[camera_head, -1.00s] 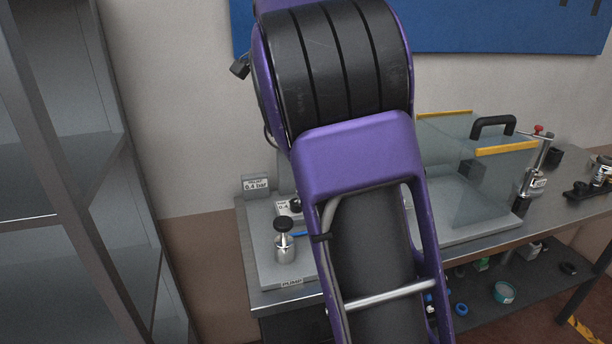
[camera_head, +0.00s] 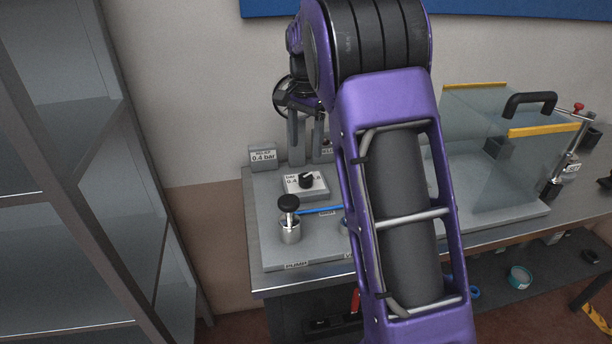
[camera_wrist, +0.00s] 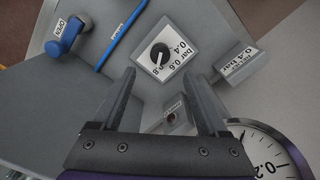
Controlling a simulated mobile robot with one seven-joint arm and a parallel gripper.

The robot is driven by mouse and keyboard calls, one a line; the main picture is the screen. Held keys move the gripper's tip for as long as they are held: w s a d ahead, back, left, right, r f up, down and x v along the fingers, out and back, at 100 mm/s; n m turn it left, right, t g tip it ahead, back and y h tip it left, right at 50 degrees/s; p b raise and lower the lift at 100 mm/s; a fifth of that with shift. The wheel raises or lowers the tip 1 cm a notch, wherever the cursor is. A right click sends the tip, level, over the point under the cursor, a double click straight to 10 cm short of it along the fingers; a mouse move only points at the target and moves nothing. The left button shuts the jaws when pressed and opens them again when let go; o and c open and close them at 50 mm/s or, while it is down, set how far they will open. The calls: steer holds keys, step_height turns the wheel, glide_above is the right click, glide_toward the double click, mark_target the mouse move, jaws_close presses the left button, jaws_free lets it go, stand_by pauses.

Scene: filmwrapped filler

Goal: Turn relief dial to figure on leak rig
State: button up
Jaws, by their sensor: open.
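The relief dial is a black round knob (camera_head: 306,180) on a pale plate (camera_head: 318,192) printed with bar figures. In the wrist view, the knob (camera_wrist: 159,55) has a pale pointer mark, and 0.4, 0.6 and 0.8 are legible around it. The pointer seems to lie on the 0.8 side, but its exact reading is unclear. A small sign (camera_head: 263,158) behind the plate reads 0.4 bar; it also shows in the wrist view (camera_wrist: 237,64). My gripper (camera_head: 307,158) is open and empty, above and behind the dial. Its fingers (camera_wrist: 160,78) point toward the dial without touching it.
A black-topped pump (camera_head: 289,218) stands in front of the dial, with a blue tube (camera_head: 321,210) beside it. The wrist view shows a blue valve handle (camera_wrist: 64,38) and a round gauge (camera_wrist: 262,150). A clear box (camera_head: 475,145) stands right; grey shelving (camera_head: 75,190) is left.

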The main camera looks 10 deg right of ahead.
mark_target(306, 176)
step_height(306, 176, down, 10)
steer(key=shift+r+b, duration=0.15)
steer(key=shift+b, duration=0.3)
steer(key=shift+c, duration=0.4)
jaws_close()
